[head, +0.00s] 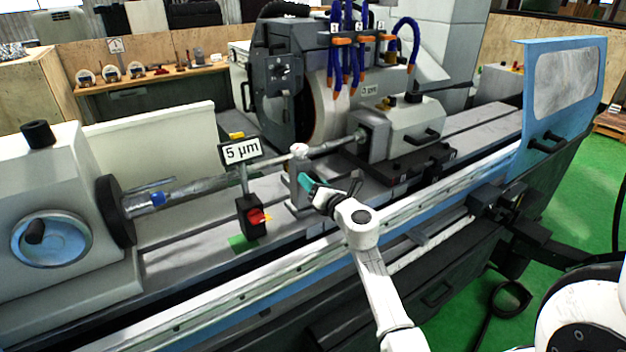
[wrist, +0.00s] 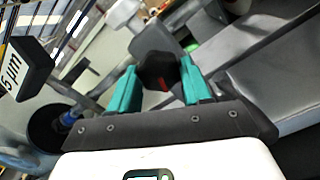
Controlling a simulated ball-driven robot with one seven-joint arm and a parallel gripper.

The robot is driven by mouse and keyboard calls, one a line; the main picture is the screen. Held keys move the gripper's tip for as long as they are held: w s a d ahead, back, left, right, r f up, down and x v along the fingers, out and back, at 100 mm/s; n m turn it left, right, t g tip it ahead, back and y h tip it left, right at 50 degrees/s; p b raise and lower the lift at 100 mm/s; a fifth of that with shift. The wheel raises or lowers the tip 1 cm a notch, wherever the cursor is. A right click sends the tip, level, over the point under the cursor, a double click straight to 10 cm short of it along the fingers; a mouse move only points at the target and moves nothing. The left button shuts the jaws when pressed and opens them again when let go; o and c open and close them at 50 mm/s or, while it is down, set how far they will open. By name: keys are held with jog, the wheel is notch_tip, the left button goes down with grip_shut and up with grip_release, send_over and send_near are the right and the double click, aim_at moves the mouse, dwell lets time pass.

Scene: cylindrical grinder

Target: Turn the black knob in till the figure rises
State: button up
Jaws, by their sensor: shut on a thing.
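The black knob (wrist: 158,72) with a red mark shows in the wrist view between the teal fingers of my gripper (wrist: 157,84). The fingers are shut on it. In the head view my gripper (head: 308,184) is at the grey steady rest (head: 297,190) beside the workpiece bar, and its fingers hide the knob. A sign reading "5 µm" (head: 241,151) stands on a post left of my gripper. The same sign shows tilted at the left of the wrist view (wrist: 30,68).
A black box with a red switch (head: 254,216) stands below the sign. The bar (head: 215,183) runs from the headstock (head: 60,200) to the tailstock (head: 405,125). The grinding wheel housing (head: 290,80) with blue hoses is behind. A blue door (head: 560,90) is at the right.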

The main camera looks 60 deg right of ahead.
dwell(0.4)
jog(key=o, duration=1.1)
jog(key=shift+s, duration=0.1)
jog(key=v, duration=1)
jog(key=shift+s+a, duration=0.2)
jog(key=shift+s, duration=0.05)
